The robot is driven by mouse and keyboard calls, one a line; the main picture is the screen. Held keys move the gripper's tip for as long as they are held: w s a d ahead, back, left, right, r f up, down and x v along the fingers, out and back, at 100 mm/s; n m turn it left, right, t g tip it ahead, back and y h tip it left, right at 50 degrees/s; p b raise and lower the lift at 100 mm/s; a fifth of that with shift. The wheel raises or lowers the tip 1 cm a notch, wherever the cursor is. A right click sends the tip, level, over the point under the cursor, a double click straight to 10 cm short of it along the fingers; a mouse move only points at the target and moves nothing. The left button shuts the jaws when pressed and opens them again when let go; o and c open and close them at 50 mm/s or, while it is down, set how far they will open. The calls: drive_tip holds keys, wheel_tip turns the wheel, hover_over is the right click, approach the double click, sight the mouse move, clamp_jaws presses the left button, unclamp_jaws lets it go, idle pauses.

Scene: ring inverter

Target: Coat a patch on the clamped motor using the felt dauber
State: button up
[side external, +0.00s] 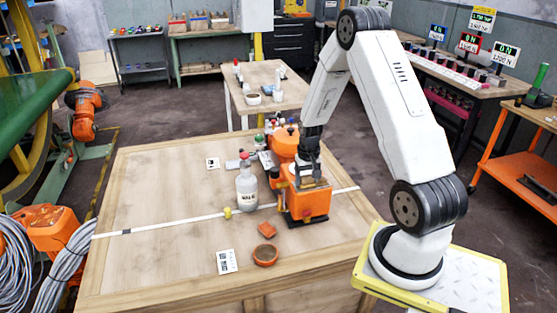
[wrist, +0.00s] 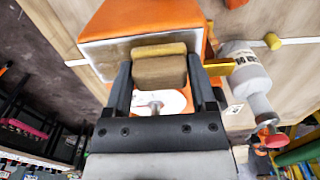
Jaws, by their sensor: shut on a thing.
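My gripper (side external: 308,172) points down over the orange motor (side external: 310,206), which sits on a dark base on the wooden table. In the wrist view my gripper (wrist: 159,64) is shut on the felt dauber (wrist: 160,70), a brown block with a tan felt strip along its far edge. The motor (wrist: 145,18) lies just beyond the felt, with an orange top and a grey, pale-streaked face. The felt overlaps that face in the picture; I cannot tell whether they touch. A white bottle with a red top (side external: 247,187) stands left of the motor.
An orange ring-shaped dish (side external: 265,255) and a small orange block (side external: 267,230) lie in front of the motor. A white strip (side external: 170,225) crosses the table, with a yellow knob (side external: 227,213) on it. Orange machinery stands behind the motor. The table's left side is mostly clear.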

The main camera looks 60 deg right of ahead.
sight(292, 188)
drive_tip(key=w+a, duration=0.2)
drive_tip(key=a, duration=0.1)
drive_tip(key=shift+w, duration=0.7)
drive_tip(key=shift+s+d, duration=0.15)
drive_tip(key=shift+d, duration=0.2)
drive_tip(key=shift+s+d, duration=4)
drive_tip(key=shift+s, duration=0.05)
drive_tip(key=shift+w+a, duration=4.05)
drive_tip(key=shift+w+a+r, duration=0.1)
drive_tip(key=shift+w+a, duration=0.1)
wheel_tip(292, 188, up, 8)
